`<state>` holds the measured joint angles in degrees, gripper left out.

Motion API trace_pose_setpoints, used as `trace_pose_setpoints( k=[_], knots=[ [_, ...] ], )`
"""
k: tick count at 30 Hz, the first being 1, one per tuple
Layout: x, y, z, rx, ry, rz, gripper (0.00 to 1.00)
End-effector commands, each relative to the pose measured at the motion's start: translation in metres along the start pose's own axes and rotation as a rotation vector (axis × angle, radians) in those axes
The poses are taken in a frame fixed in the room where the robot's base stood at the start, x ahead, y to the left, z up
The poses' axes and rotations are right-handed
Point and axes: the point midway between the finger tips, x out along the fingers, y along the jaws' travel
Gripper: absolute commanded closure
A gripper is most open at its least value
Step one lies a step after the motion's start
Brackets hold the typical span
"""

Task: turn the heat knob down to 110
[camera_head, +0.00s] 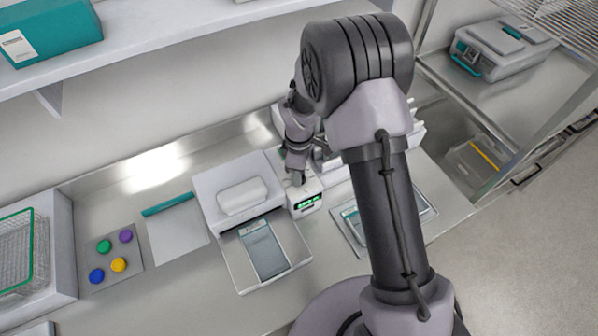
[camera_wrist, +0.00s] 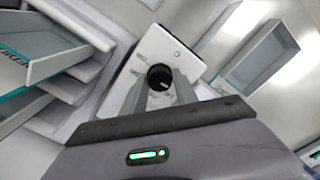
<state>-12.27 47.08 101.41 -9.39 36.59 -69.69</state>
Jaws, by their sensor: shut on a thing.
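The heat knob (camera_wrist: 160,76) is a round black knob on the white top plate of a small device, with printed marks around it. In the wrist view the two grey fingers of my gripper (camera_wrist: 160,92) stand on either side of it and are closed on it. The marks are too small to read, so I cannot tell the setting. In the head view the small white device (camera_head: 312,190) has a green lit display (camera_head: 307,202), its digits unreadable. My gripper (camera_head: 297,180) is down on its top and hides the knob there.
A white machine with a grey front tray (camera_head: 262,250) stands close on the left of the device. A shallow tray (camera_head: 349,222) lies on its right, partly behind my arm. A plate with coloured round pieces (camera_head: 119,265) and a wire basket (camera_head: 17,250) are farther left.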

Motion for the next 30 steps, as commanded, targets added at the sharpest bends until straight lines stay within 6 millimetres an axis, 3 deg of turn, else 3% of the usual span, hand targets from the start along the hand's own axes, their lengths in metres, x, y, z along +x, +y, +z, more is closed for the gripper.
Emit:
trace_pose_setpoints(
  k=[23, 24, 27, 30],
  knots=[
    [-0.0013, 0.0014, -0.0008, -0.091, 0.002, 0.004, 1.0],
    [-0.0013, 0.0014, -0.0009, -0.091, 0.002, 0.004, 0.59],
    [-0.0011, 0.0011, -0.0007, -0.091, 0.002, 0.003, 0.44],
    [-0.0008, 0.0008, -0.0005, -0.09, 0.001, 0.002, 0.44]
  ],
)
